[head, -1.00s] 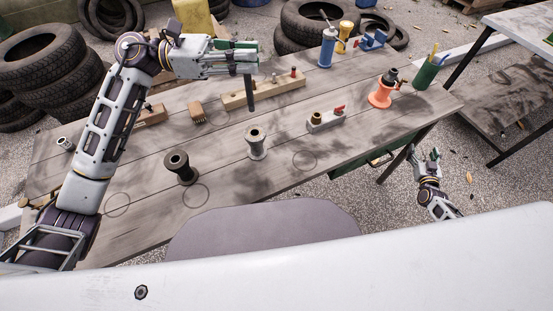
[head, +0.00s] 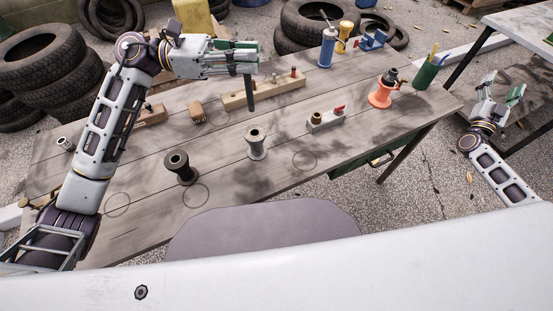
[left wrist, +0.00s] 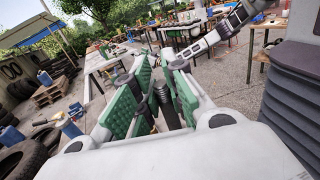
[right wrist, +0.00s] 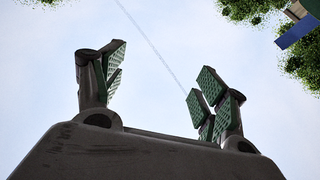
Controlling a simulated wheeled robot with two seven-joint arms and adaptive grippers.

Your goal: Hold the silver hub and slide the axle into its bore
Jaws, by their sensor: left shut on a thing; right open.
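The silver hub (head: 257,143) stands upright on the wooden workbench (head: 225,160), its bore facing up. A similar dark hub (head: 180,167) stands to its left, nearer me. My left gripper (head: 250,62) is shut on the dark axle (head: 250,93), which hangs roughly vertical above the bench, beyond the silver hub and apart from it. In the left wrist view the axle (left wrist: 162,104) shows between the green finger pads. My right gripper (head: 502,91) is open and empty, off the right end of the bench. The right wrist view shows its spread fingers (right wrist: 155,92) against sky.
A wooden block with pegs (head: 285,88) lies behind the silver hub. A fitting with a red lever (head: 326,120), an orange stand (head: 381,95) and a green pen cup (head: 426,73) stand to the right. Bare bench surrounds the silver hub.

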